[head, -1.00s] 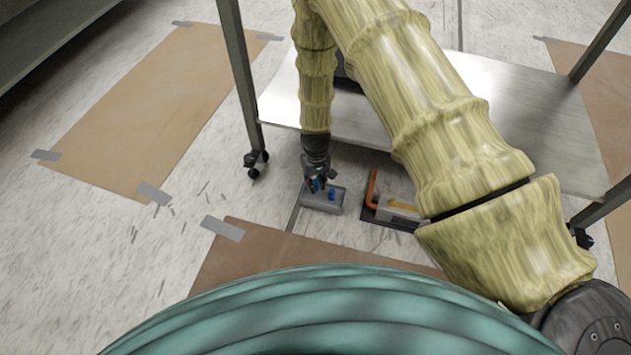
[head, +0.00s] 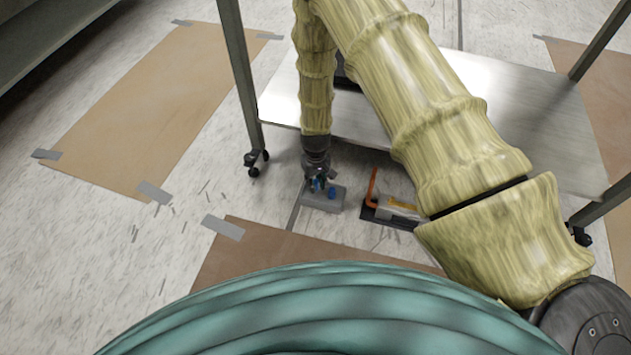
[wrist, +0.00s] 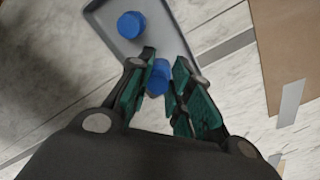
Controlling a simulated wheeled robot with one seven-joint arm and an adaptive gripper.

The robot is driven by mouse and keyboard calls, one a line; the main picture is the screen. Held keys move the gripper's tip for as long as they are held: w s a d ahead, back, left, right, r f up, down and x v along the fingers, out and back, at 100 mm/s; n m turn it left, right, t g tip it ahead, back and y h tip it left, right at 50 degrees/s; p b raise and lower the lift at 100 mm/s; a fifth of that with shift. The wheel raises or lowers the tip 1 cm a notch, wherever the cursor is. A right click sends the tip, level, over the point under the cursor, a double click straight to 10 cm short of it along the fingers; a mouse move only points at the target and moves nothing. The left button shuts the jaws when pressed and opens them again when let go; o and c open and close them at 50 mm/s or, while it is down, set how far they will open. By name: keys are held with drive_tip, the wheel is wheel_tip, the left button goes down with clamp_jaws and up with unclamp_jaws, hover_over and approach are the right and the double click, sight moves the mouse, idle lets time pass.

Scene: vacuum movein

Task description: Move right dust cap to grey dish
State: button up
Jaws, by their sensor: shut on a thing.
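My gripper (wrist: 164,60) points down over the grey dish and is shut on a blue dust cap (wrist: 159,78), which sits between its green fingers. The gripper also shows in the head view (head: 317,182), where the fingers partly hide the held cap. A second blue dust cap (wrist: 131,24) stands in the grey dish (wrist: 103,27), apart from the gripper; it also shows in the head view (head: 332,193). The dish lies on the floor (head: 322,207). Whether the held cap touches the dish is not clear.
A tool with an orange handle (head: 372,186) lies on a dark base to the right of the dish. A metal cart (head: 520,120) stands over and behind this area, with a leg and caster (head: 255,160) to the left. Brown sheets (head: 150,110) are taped to the floor.

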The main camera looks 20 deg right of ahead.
drive_tip(key=shift+f, duration=1.05)
idle(0.5)
drive_tip(key=o, duration=1.3)
drive_tip(key=shift+r+p, duration=0.15)
drive_tip(key=shift+p, duration=0.15)
drive_tip(key=shift+r+p, duration=2.1)
drive_tip(key=shift+r, duration=0.3)
drive_tip(key=shift+r, duration=0.1)
wheel_tip(320, 180, up, 11)
drive_tip(key=p, duration=0.9)
